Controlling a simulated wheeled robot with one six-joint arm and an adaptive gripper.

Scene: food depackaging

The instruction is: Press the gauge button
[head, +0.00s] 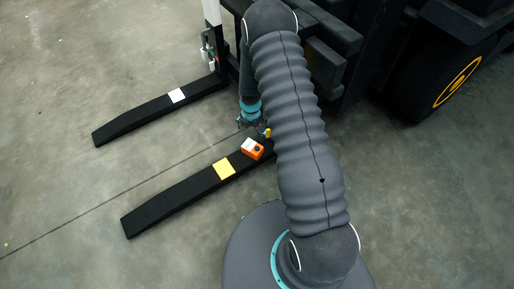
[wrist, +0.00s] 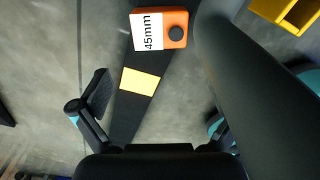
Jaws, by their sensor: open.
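The gauge (head: 253,149) is a small orange box with a white label and a black button, lying on the nearer black fork (head: 170,203). In the wrist view the gauge (wrist: 160,29) is at the top centre. Its label reads "45mm", and its round black button (wrist: 176,33) faces the camera. My gripper (head: 252,127) is just beyond the gauge in the head view, partly hidden by my arm. In the wrist view my gripper (wrist: 157,98) is open and empty, with the gauge above the gap between its fingers. The right finger is partly covered by a large dark shape.
A yellow patch (head: 223,168) marks the nearer fork beside the gauge. The farther fork (head: 130,120) has a white patch (head: 177,95). A yellow object (wrist: 288,12) shows at the wrist view's top right. A forklift wheel (head: 440,85) stands right; floor at left is clear.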

